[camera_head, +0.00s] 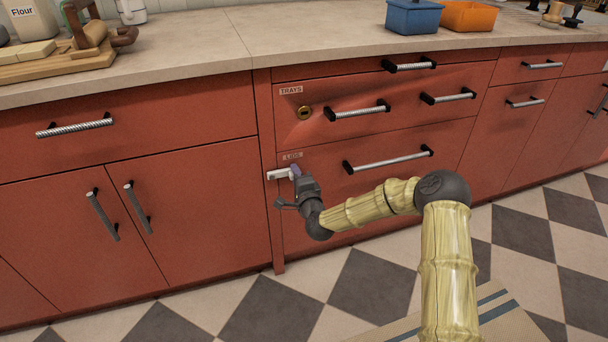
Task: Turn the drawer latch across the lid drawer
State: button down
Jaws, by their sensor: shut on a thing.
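The lid drawer (395,180) is a shut red drawer front with a "LIDS" label (292,156) at its upper left and a long ribbed bar handle (388,160). The drawer latch (278,174) is a small pale bar at the drawer's left edge, lying roughly level. My gripper (296,174) is at the latch's right end, shut on it. A small purple part shows at the jaws. My gripper hides the latch's right end and part of the drawer front.
Cabinet doors with bar handles (137,207) stand to the left. The counter (290,36) holds a blue bin (413,17) and an orange bin (468,16). A striped mat (500,318) lies on the checkered floor.

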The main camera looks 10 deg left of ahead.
jog(key=shift+f, duration=0.3)
jog(key=c, duration=1.3)
grip_release()
jog(key=shift+r, duration=0.15)
jog(key=shift+s+d, duration=0.1)
jog(key=shift+s, duration=0.05)
jog(key=p+v, duration=0.5)
jog(key=v, duration=1.2)
jog(key=shift+d, duration=0.1)
